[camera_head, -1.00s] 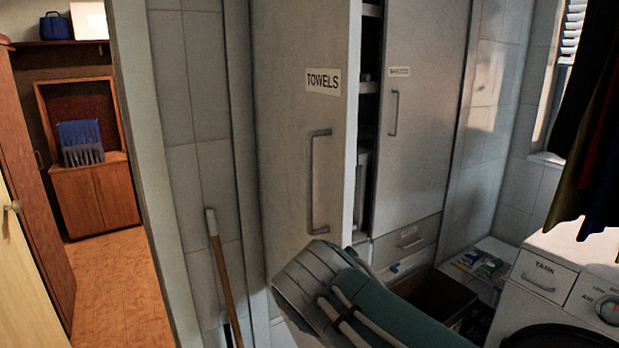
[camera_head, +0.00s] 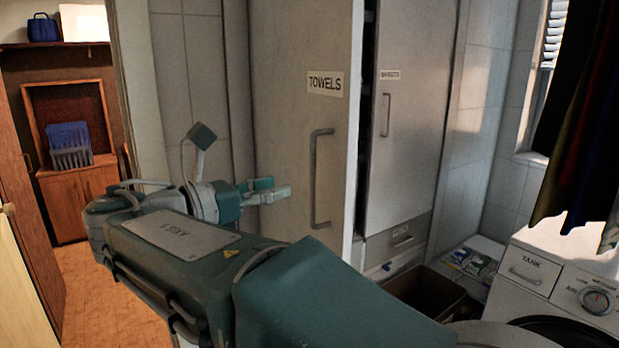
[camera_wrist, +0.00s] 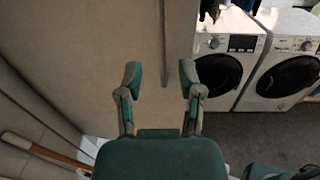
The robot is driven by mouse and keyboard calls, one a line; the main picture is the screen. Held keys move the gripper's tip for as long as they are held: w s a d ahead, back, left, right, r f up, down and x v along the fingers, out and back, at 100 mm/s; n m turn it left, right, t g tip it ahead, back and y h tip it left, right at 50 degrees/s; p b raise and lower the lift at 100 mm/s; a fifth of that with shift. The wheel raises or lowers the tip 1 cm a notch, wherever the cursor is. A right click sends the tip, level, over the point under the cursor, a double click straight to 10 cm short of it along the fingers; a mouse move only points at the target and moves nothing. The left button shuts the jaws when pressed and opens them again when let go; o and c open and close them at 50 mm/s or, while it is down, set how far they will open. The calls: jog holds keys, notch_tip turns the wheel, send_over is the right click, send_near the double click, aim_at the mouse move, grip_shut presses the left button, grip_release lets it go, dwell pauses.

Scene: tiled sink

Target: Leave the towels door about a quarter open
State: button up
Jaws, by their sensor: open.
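The pale towels door (camera_head: 290,130), with its TOWELS label (camera_head: 325,83), stands ajar in the head view, with a dark gap along its right edge. Its grey vertical bar handle (camera_head: 316,180) is near that edge. My gripper (camera_head: 272,190) is open and empty, to the left of the handle in the picture. In the wrist view, my open gripper (camera_wrist: 160,76) faces the door (camera_wrist: 100,50). A thin vertical bar, apparently the handle (camera_wrist: 164,40), shows beyond and between the fingertips. I see no contact.
A second cabinet door (camera_head: 412,120) stands right of the gap, above a drawer (camera_head: 398,238). A washer (camera_head: 560,270) stands at right, under hanging dark clothes (camera_head: 585,120). A broom handle (camera_wrist: 45,148) leans at left in the wrist view.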

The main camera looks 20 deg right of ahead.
aim_at(311, 178)
jog(key=x, duration=0.7)
jog(key=shift+w+d, duration=0.15)
jog(key=shift+d, duration=0.05)
jog(key=shift+d, duration=0.1)
grip_shut()
